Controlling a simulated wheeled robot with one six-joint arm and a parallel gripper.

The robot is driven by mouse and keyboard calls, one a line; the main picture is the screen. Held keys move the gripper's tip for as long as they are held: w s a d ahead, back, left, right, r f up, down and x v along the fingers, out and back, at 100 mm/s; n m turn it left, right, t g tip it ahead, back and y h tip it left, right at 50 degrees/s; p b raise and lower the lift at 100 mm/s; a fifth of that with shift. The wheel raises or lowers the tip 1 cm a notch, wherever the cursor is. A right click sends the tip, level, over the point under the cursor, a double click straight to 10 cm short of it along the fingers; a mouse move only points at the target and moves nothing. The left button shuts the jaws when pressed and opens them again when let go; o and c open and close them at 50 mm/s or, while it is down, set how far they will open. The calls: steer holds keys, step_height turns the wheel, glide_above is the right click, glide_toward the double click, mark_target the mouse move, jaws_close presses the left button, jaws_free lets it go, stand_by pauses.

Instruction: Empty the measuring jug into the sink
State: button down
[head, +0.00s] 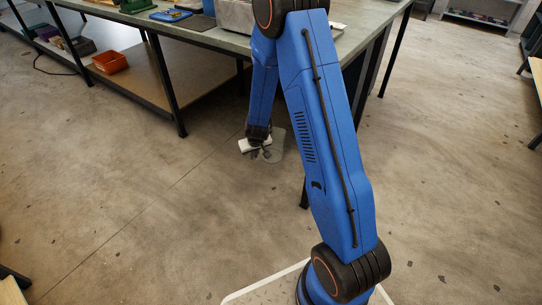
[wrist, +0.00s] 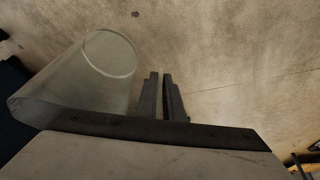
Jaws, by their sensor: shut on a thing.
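The measuring jug (head: 275,149) is a clear, see-through vessel held over the concrete floor, beside the bench's front edge and below its top. In the wrist view the jug (wrist: 85,82) fills the left side, with one round end facing up the picture. My gripper (head: 262,151) is shut on the jug, with its fingers close together beside the jug's wall in the wrist view (wrist: 161,95). The exact grip spot is hidden. I cannot tell whether liquid is inside. I cannot make out a sink in either view.
The bench (head: 215,37) stands behind, with a grey box (head: 236,15) and blue and green items on top. Its lower shelf (head: 140,85) holds an orange bin (head: 110,62). Bench legs stand close to my arm. The floor (head: 130,200) at front left is clear.

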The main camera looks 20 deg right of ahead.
step_height(320, 180, down, 6)
stand_by(0.5)
stand_by(0.5)
